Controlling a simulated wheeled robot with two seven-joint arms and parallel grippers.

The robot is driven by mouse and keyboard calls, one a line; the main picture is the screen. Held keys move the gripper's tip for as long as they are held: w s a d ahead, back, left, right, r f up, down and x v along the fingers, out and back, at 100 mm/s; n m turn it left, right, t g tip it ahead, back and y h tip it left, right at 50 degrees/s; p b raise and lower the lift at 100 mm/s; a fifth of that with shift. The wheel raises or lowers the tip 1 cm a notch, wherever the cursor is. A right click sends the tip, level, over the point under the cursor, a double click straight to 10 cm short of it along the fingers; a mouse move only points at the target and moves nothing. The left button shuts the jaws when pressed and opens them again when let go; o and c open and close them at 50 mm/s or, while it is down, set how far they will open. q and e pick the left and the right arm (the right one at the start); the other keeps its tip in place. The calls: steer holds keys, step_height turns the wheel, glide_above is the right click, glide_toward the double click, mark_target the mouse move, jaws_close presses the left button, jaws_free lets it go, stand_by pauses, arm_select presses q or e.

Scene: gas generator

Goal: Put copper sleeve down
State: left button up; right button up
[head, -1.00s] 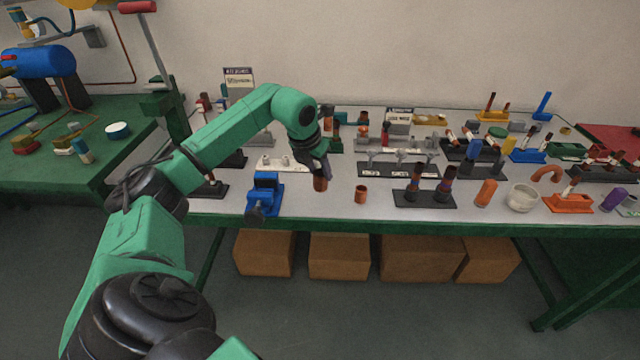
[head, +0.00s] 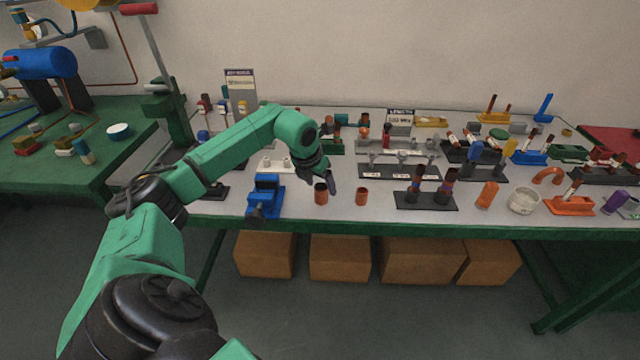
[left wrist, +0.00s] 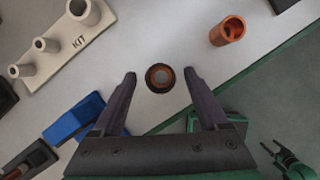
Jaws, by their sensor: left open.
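A copper sleeve (head: 321,193) stands upright on the grey tabletop near the front edge. In the left wrist view the sleeve (left wrist: 160,77) shows end-on, between and just beyond the fingertips, with clear gaps on both sides. My left gripper (head: 331,182) is open and empty, close behind and to the right of the sleeve in the head view. Its two dark fingers (left wrist: 160,76) are spread wide.
A blue vise (head: 266,195) stands left of the sleeve. A white KIT block (left wrist: 62,44) with upright tubes lies behind. A dark rack (head: 426,200) stands to the right. The table's green front edge (head: 400,226) is close by.

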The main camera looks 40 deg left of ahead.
arm_select(q)
steer(key=v, duration=1.2)
steer(key=shift+b, duration=0.4)
steer(key=shift+r, duration=0.1)
